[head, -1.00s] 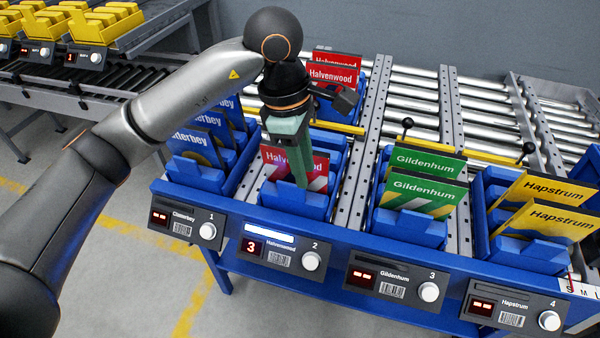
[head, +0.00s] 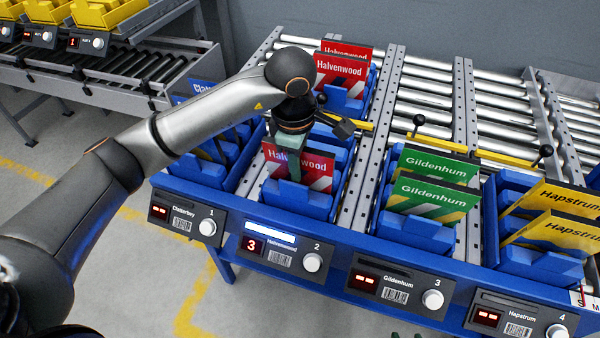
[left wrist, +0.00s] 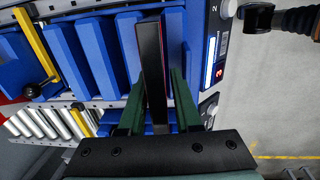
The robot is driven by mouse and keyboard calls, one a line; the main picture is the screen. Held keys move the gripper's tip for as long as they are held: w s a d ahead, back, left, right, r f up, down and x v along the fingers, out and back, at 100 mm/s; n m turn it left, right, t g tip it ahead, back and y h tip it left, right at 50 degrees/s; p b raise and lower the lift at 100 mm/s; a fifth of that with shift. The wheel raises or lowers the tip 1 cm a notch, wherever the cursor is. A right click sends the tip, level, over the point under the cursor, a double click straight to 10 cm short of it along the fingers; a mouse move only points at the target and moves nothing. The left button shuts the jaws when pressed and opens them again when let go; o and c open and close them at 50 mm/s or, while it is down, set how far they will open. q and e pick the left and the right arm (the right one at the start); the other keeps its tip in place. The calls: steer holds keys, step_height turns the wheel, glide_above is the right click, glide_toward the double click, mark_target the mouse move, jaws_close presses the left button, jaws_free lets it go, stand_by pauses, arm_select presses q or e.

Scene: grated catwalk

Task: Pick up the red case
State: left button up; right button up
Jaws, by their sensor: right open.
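A red case (head: 313,166) marked Halvenwood stands in the blue bin (head: 300,198) of station 2, its lower part hidden. My left gripper (head: 289,163) is down at its top edge, the green fingers partly covering the label. In the left wrist view the case shows edge-on as a thin dark slab with a red line (left wrist: 152,65). The left gripper's fingers (left wrist: 158,78) lie on either side of it; I cannot tell whether they press on it.
More red Halvenwood cases (head: 340,76) stand in a bin behind. Green Gildenhum cases (head: 430,195) are to the right, then yellow Hapstrum cases (head: 560,230). Blue cases (head: 205,88) are left, partly behind my arm. Black-knobbed levers (head: 418,120) rise between the lanes.

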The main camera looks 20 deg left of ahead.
arm_select(q)
steer(key=shift+w+f, duration=0.15)
steer(key=shift+f, duration=0.55)
steer(key=shift+w+f, duration=0.1)
steer(key=shift+f, duration=0.55)
jaws_close()
